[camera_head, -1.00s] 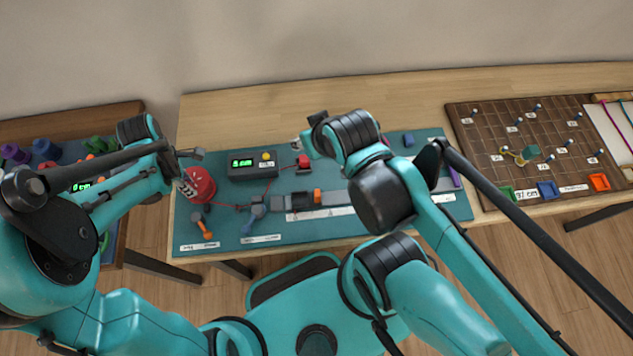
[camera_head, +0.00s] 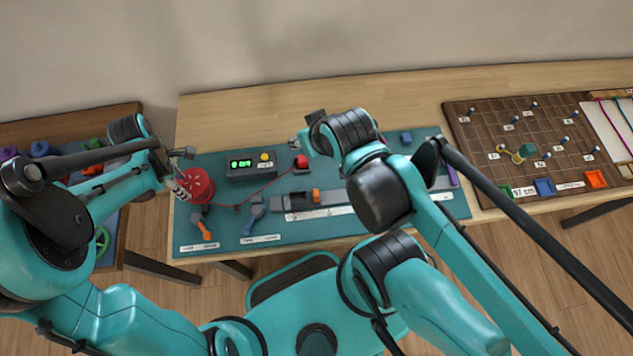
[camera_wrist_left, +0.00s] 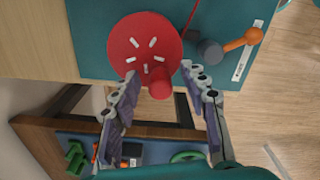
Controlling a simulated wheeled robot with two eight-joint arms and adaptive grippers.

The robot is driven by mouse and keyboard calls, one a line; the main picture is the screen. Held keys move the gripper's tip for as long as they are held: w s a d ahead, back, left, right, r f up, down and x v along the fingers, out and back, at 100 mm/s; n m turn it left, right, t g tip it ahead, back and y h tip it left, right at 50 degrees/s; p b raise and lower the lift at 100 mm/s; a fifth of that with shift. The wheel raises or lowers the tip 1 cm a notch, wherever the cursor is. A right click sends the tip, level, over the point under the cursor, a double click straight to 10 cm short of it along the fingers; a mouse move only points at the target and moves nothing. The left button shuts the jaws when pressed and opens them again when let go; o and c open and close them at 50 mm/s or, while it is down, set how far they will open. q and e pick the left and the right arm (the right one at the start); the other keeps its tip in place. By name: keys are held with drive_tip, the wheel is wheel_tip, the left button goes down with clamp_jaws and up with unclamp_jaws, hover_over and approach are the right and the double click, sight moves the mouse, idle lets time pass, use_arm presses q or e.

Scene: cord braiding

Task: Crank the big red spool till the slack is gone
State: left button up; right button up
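The big red spool (camera_head: 198,183) sits at the left end of the teal mat. In the left wrist view the spool (camera_wrist_left: 143,42) is a red disc with several white marks, and its red crank peg (camera_wrist_left: 160,84) stands at the rim nearest my gripper. My left gripper (camera_wrist_left: 160,78) is open, its two fingers spread either side of the peg with gaps between; it also shows beside the spool in the head view (camera_head: 178,188). A thin red cord (camera_head: 268,188) runs from near the spool towards the red block (camera_head: 301,161). My right gripper (camera_head: 298,144) is partly hidden by its arm.
A dark box with a green display (camera_head: 241,164) and yellow button stands behind the cord. A grey rail (camera_head: 340,198) crosses the mat. A brown pegboard (camera_head: 480,115) is at right.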

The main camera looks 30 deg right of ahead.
use_arm(q)
wheel_tip(320, 180, up, 12)
idle(0.6)
drive_tip(key=s+a+m+t+b, duration=0.2)
drive_tip(key=s+m+t, duration=0.5)
drive_tip(key=s+m, duration=0.5)
drive_tip(key=shift+a+r+m+b, duration=0.3)
drive_tip(key=shift+a+r+m, duration=0.25)
drive_tip(key=shift+m, duration=2.25)
drive_tip(key=shift+f, duration=0.15)
